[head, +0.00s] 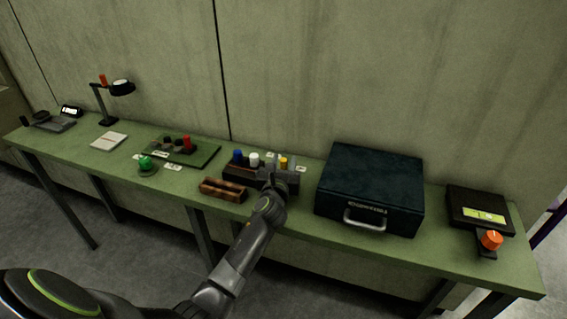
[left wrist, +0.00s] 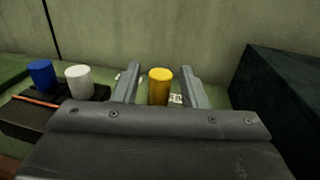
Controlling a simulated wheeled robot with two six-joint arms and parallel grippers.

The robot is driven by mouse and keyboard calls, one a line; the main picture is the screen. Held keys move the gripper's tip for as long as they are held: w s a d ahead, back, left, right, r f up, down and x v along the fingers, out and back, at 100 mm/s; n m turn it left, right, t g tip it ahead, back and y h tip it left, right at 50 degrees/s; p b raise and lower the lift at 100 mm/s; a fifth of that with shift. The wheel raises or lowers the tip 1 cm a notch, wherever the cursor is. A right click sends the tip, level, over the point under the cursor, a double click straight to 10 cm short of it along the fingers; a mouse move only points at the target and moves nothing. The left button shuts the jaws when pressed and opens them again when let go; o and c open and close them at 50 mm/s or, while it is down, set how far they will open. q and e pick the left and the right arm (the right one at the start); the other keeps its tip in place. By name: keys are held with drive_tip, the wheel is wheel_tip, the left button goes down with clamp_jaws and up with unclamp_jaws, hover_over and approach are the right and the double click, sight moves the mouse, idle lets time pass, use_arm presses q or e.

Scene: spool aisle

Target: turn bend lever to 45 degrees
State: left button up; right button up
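A yellow upright cylinder (left wrist: 160,86), which looks like the bend lever's handle, stands between the fingers of my left gripper (left wrist: 160,70) in the left wrist view. Both fingers are spread, with a gap on each side of it. In the head view, the yellow top (head: 283,161) shows just beyond my left gripper (head: 281,168), at the right end of a dark block (head: 236,173). The lever arm and its angle are hidden by the gripper. A small white label (left wrist: 176,99) lies beside the handle; its marking is too small to read. My right gripper is not in view.
A blue cylinder (head: 238,156) and a white one (head: 254,159) stand left of the gripper. A brown block (head: 223,190) lies in front. A dark case (head: 371,187) stands close on the right.

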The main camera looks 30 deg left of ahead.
use_arm(q)
drive_tip(key=shift+s, duration=0.25)
drive_tip(key=p+v, duration=0.3)
drive_tip(key=v, duration=1.4)
drive_tip(key=shift+r, duration=0.1)
